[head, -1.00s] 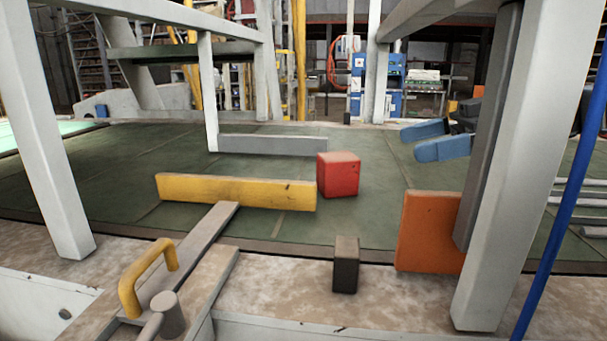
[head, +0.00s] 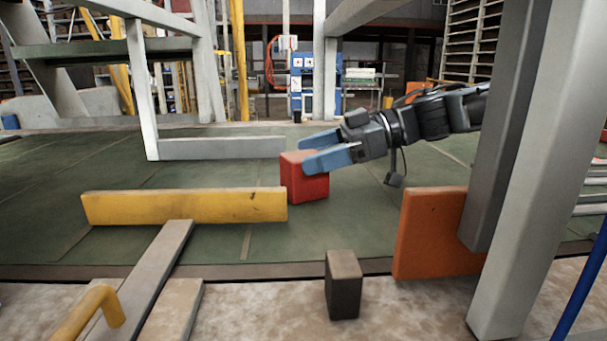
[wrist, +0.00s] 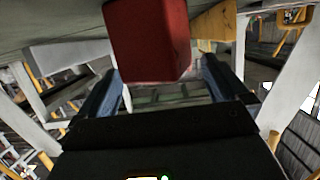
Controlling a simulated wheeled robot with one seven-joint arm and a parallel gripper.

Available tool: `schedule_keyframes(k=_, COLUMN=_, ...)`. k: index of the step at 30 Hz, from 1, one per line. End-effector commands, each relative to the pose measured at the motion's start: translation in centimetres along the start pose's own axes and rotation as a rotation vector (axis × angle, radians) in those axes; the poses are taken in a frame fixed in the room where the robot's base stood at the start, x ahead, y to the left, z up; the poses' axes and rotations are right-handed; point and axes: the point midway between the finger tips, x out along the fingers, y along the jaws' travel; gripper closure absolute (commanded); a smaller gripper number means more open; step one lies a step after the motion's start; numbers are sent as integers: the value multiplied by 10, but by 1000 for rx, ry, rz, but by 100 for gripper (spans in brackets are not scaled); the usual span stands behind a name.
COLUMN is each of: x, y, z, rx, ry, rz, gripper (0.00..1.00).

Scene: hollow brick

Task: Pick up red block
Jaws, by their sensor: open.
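The red block (head: 312,187) stands on the green floor just right of the yellow plank's end in the head view. My gripper (head: 312,152) has come in from the right, with its two blue fingers apart at the block's upper part. In the wrist view the red block (wrist: 150,40) fills the upper middle, ahead of the open fingers (wrist: 160,85). The block lies between the lines of the two fingers. Neither finger visibly presses on it. The block's far side is hidden.
A yellow plank (head: 180,207) lies left of the block. An orange panel (head: 430,235) and grey posts (head: 510,190) stand at the right, close to my arm. A dark small block (head: 343,285) stands in front.

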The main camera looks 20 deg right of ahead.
Motion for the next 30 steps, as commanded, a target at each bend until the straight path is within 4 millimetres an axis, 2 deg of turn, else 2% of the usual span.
schedule_keyframes(k=3, x=8, y=0, z=0, rx=1, ry=0, rz=0, gripper=0)
schedule_keyframes(k=8, x=8, y=0, z=0, rx=1, ry=0, rz=1, gripper=0)
schedule_keyframes(k=30, x=7, y=0, z=0, rx=0, ry=0, rz=1, gripper=70)
